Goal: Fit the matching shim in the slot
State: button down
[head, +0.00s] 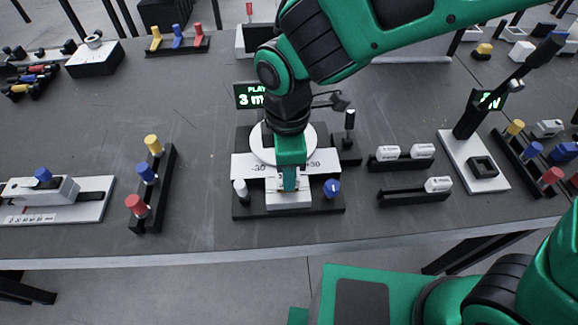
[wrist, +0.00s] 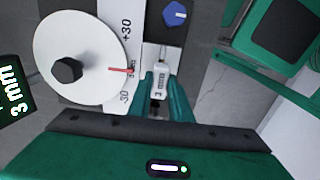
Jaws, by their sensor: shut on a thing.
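My gripper (head: 288,186) points down at the front of the central fixture, shut on a small white labelled shim. In the wrist view the gripper (wrist: 166,95) has this shim (wrist: 161,78) between its green fingers; its label is too small to read. The shim is at the white block (head: 290,203) of the fixture; the slot is hidden, so I cannot tell how far in it sits. Other white labelled shims stand in two black racks to the right: two in the back rack (head: 402,164), one at the right end of the front rack (head: 412,195).
A round dial (wrist: 80,60) has its red pointer between -30 and +30. A display (wrist: 14,92) reads 3 mm. A blue knob (head: 332,188) and a white knob (head: 240,189) flank the white block. A rack of coloured knobs (head: 153,190) stands left.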

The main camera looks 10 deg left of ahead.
jog(key=shift+f, duration=0.65)
jog(key=c, duration=1.5)
grip_release()
jog(key=shift+c, duration=0.2)
jog(key=shift+r, duration=0.1)
notch_tip(320, 180, up, 11)
jog(key=shift+f, duration=0.2)
jog(key=shift+w, duration=0.1)
